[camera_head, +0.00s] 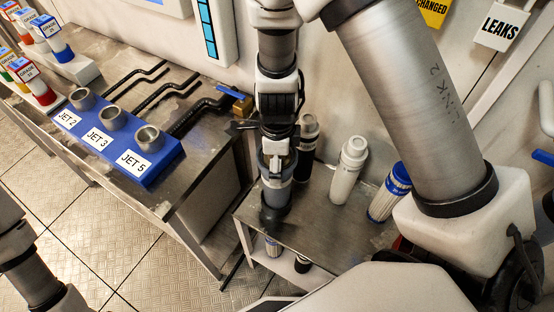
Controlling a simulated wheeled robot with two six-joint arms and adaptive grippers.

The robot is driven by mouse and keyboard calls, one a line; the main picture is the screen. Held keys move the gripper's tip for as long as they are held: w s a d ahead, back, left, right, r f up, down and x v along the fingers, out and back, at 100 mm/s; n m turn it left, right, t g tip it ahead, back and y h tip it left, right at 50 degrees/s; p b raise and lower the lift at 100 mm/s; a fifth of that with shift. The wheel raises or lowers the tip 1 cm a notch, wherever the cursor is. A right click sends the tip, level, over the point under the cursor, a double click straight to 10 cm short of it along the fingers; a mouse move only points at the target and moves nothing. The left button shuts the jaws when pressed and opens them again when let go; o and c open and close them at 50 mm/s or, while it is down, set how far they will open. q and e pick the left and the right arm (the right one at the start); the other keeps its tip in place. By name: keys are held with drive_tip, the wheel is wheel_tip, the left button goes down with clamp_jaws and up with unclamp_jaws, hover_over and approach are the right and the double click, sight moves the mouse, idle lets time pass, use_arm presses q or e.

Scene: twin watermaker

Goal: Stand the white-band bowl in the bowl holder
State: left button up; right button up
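My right arm comes in from the right and hangs straight down in the middle of the view. Its gripper (273,208) is at the lower end, in front of the small metal bench (325,232). A grey cylindrical part with a pale band shows just above that end; I cannot tell if it is a held bowl or part of my wrist. The finger gap is not clear. I cannot make out the white-band bowl or the bowl holder for certain. My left gripper is out of view.
A white canister (347,172) and a blue-topped cartridge (390,191) stand on the bench. More cartridges (273,247) sit underneath. My large right link blocks the right side.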

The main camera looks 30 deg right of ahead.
idle(0.3)
wheel_tip(320, 180, up, 12)
drive_tip(key=p, duration=0.3)
drive_tip(key=shift+f, duration=0.25)
drive_tip(key=shift+r, duration=0.45)
